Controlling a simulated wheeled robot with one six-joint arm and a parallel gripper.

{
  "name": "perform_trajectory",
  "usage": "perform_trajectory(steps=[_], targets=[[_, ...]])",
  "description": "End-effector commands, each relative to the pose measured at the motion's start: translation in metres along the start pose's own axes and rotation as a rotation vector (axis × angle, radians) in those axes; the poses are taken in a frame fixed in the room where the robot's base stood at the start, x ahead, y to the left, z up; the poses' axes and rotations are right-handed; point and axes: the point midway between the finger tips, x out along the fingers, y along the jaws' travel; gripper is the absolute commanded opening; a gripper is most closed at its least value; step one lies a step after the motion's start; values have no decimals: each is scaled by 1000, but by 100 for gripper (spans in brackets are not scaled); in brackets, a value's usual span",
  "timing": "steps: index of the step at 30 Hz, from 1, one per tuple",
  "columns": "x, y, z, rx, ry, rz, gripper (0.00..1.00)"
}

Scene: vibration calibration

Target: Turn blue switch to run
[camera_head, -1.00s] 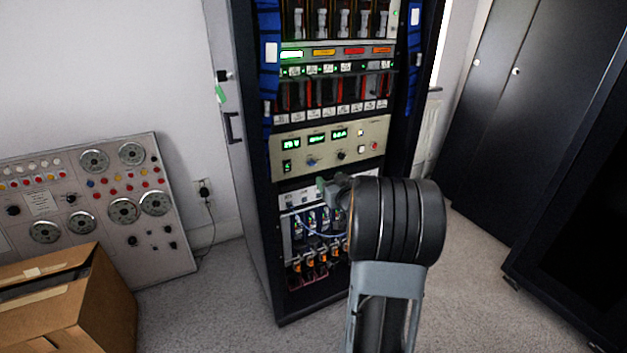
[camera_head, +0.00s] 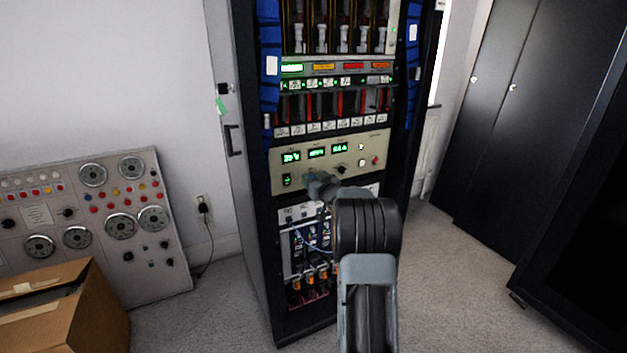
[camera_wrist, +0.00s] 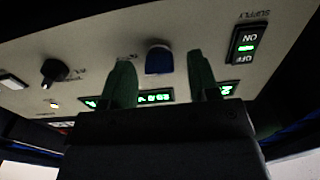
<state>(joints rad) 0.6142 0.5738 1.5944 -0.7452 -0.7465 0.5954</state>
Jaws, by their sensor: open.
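The blue switch (camera_wrist: 159,58) is a rounded blue knob on the beige panel (camera_wrist: 200,35) in the wrist view. That view shows the panel lettering upside down. My gripper (camera_wrist: 160,80) is open, with one green finger on each side of the knob in the picture. I cannot tell whether the fingers touch it or how far along it they reach. In the head view my gripper (camera_head: 311,181) is in front of the panel's lower left part and hides the blue switch. The switch's position marks are too blurred to read.
A black knob (camera_wrist: 55,72) and the supply switch (camera_wrist: 246,44) flank the blue switch. Green displays (camera_head: 316,153) sit above it in the head view. Card rows fill the rack (camera_head: 245,200). A cardboard box (camera_head: 62,310) and a dial panel (camera_head: 100,225) stand left.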

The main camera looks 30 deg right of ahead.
Motion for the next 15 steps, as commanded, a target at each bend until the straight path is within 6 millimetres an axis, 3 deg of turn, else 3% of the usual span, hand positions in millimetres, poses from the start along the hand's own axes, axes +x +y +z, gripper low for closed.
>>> perform_trajectory(steps=[13, 15], targets=[[7, 0, 0, 0, 0, 0, 55], [7, 0, 0, 0, 0, 0, 50]])
